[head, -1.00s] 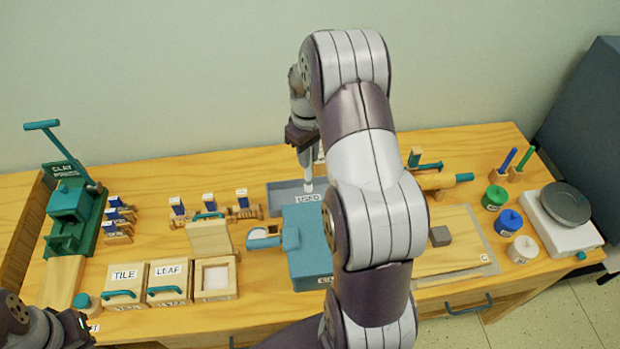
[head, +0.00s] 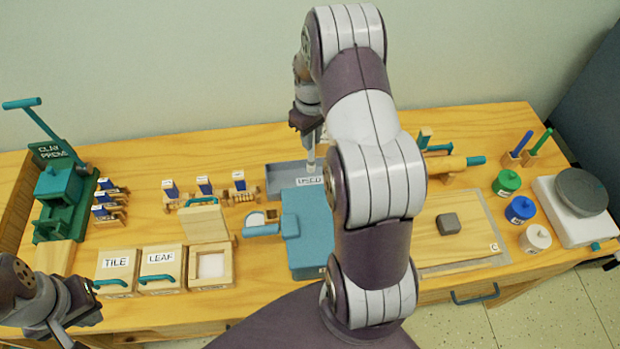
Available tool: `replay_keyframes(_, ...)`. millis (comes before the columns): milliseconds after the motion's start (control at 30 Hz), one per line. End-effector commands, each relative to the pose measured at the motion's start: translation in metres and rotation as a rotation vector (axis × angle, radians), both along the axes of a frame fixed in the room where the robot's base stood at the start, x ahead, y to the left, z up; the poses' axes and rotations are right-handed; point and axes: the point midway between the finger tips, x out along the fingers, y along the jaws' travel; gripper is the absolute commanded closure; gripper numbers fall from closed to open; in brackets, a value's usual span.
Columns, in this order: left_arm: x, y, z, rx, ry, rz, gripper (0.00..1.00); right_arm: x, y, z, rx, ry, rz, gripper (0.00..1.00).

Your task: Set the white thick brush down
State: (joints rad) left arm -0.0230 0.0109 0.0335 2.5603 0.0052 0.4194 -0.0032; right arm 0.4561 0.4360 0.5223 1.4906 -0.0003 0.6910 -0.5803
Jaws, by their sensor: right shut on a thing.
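The white thick brush (head: 311,150) hangs upright from my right gripper (head: 309,130), which is shut on it. It is over the grey tray labelled USED (head: 283,178) at the back middle of the table. The brush's lower end is at the tray; I cannot tell whether it touches the floor of the tray. My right arm hides part of the tray's right side. My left gripper (head: 75,325) is at the lower left, by the table's front edge; its fingers are too unclear to judge.
A blue-grey box (head: 308,235) stands just in front of the tray. Stamps on wooden racks (head: 205,188) stand left of it. The TILE box (head: 117,268) and LEAF box (head: 161,265) are at the front left. A clay press (head: 62,190) stands far left.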

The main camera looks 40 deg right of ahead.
Motion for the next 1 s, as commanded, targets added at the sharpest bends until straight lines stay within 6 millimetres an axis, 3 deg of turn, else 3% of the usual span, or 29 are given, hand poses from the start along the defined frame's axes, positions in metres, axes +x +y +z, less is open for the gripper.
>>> replay_keyframes(133,0.000,0.000,0.012,0.000,-0.001,0.000,1.00,-0.002,0.001,-0.033,0.004,0.008,0.000,1.00)
replay_keyframes(433,0.000,0.000,0.022,0.000,-0.001,0.000,1.00,-0.001,0.001,-0.085,0.002,0.004,0.000,1.00)
replay_keyframes(833,0.000,0.000,0.018,0.000,-0.001,0.000,1.00,-0.001,0.000,-0.097,0.001,0.002,0.000,1.00)
replay_keyframes(867,0.000,0.000,0.019,0.000,0.000,0.000,1.00,-0.001,0.000,-0.096,0.001,0.001,0.000,0.76)
replay_keyframes(900,0.000,0.000,0.019,0.000,-0.001,0.000,1.00,-0.001,0.000,-0.095,0.001,0.001,0.000,0.63)
replay_keyframes(933,0.000,0.000,0.019,0.000,-0.001,0.000,1.00,-0.001,0.000,-0.095,0.001,0.001,0.000,0.57)
replay_keyframes(1000,0.000,0.000,0.019,0.000,-0.001,0.000,1.00,-0.001,0.000,-0.095,0.001,0.002,0.000,0.57)
